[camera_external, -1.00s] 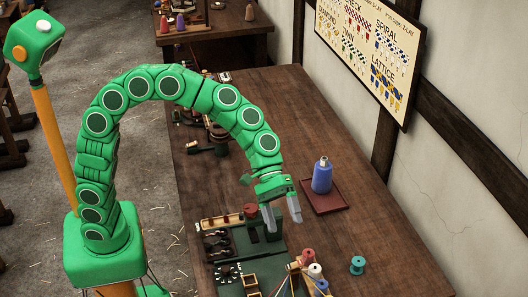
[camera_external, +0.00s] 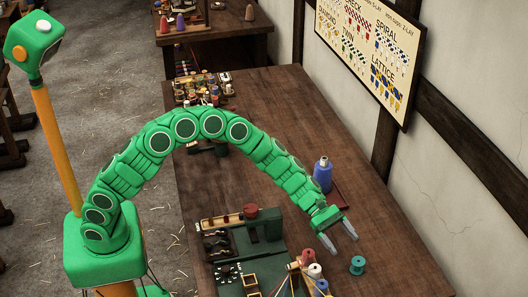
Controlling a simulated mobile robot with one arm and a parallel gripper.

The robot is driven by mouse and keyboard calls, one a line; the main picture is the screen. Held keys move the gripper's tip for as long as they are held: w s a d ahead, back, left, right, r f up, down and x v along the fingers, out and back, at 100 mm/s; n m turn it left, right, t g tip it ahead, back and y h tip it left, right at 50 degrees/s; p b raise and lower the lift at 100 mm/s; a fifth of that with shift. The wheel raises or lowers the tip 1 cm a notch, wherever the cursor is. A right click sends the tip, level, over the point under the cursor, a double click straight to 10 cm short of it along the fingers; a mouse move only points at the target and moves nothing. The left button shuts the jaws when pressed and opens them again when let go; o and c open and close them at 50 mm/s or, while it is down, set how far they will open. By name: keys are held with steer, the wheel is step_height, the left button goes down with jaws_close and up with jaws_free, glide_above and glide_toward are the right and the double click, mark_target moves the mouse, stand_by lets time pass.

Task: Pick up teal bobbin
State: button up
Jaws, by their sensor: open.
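The teal bobbin (camera_external: 357,265) stands on the bare wooden table near its right side, at the lower right of the view. My gripper (camera_external: 341,243) is open and empty. Its two grey fingers point down and to the right, toward the bobbin. In the picture the fingertips are just up and left of the bobbin, with a small gap between. I cannot tell how high the fingers are above the table.
The table (camera_external: 390,238) is clear to the right.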

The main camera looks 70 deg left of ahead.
mark_target(356, 259)
steer(key=w+a+f+n, duration=0.1)
steer(key=f, duration=0.1)
steer(key=w+a+f+n+t, duration=0.1)
steer(key=a+f, duration=0.1)
steer(key=f, duration=0.1)
steer(key=w+a+f+n, duration=0.1)
steer(key=w+f, duration=0.1)
steer(key=f, duration=0.1)
steer(key=shift+w+a+f+n+t+y, duration=0.1)
steer(key=shift+a+f+n+t+y, duration=0.1)
steer(key=shift+f+n+t+y, duration=0.15)
steer(key=shift+w+f, duration=0.1)
steer(key=shift+f+x, duration=0.15)
steer(key=shift+x, duration=1.75)
steer(key=shift+f+x, duration=0.1)
steer(key=shift+x, duration=1.8)
steer(key=c, duration=1.1)
